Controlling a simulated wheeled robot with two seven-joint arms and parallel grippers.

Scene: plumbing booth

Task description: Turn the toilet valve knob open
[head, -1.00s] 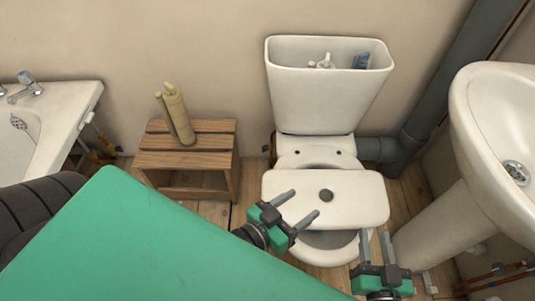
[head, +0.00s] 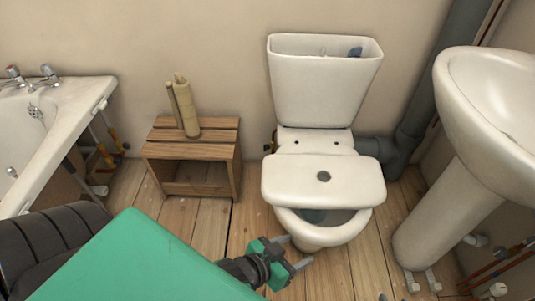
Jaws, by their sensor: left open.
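The white toilet (head: 318,225) stands against the back wall with its open cistern (head: 322,92) above the bowl. A small dark and brass-coloured fitting (head: 270,143), seemingly the valve knob, shows low on the toilet's left side by the wall. It is too small to tell its setting. My left gripper (head: 300,249) is open and empty, in front of the bowl's left side and well short of the fitting. My right gripper is out of view, apart from perhaps a grey speck at the bottom edge.
A white lid with a round hole (head: 350,180) lies across the bowl. A wooden crate (head: 205,150) holding beige rolls (head: 186,110) stands left of the toilet, with a narrow floor gap between. The bathtub (head: 75,130) is left, the pedestal sink (head: 450,210) right.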

